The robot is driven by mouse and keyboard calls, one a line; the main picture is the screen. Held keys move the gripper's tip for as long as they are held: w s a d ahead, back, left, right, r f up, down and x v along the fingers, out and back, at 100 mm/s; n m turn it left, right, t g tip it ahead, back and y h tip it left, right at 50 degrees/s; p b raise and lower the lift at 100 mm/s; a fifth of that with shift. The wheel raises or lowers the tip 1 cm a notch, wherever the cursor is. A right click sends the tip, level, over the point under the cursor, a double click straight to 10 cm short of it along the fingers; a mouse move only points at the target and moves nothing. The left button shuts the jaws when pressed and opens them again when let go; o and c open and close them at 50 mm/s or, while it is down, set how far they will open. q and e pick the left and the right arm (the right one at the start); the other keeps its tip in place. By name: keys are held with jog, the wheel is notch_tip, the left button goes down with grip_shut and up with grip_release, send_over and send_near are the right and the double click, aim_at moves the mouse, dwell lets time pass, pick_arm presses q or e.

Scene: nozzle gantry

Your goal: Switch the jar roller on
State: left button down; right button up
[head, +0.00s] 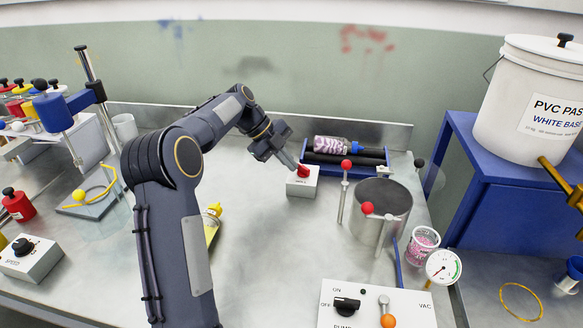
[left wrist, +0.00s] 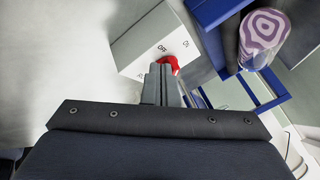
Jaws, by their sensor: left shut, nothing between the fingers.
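The jar roller (head: 370,161) is a blue frame with dark rollers at the back of the bench. A jar with a purple-and-white swirl (head: 333,145) lies on it; it also shows in the left wrist view (left wrist: 262,38). A small white switch box (head: 302,189) with a red lever (head: 304,171) stands in front of the roller's left end.
A steel pot (head: 383,205) and red-knobbed levers stand right of the box. A white pump panel (head: 375,306) is at the front. A yellow-capped bottle (head: 213,221) lies behind my left arm. A white bucket (head: 535,100) stands on a blue stand.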

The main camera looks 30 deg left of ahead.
pick_arm(q)
jog(key=shift+w+r, duration=0.1)
jog(key=shift+w, duration=0.1)
jog(key=shift+d, duration=0.15)
jog(key=shift+s+d+b, duration=0.15)
jog(key=shift+d+b, duration=0.15)
jog(key=shift+b, duration=0.15)
jog(key=shift+s+d, duration=0.1)
jog(key=shift+d, duration=0.3)
jog(key=shift+d, duration=0.1)
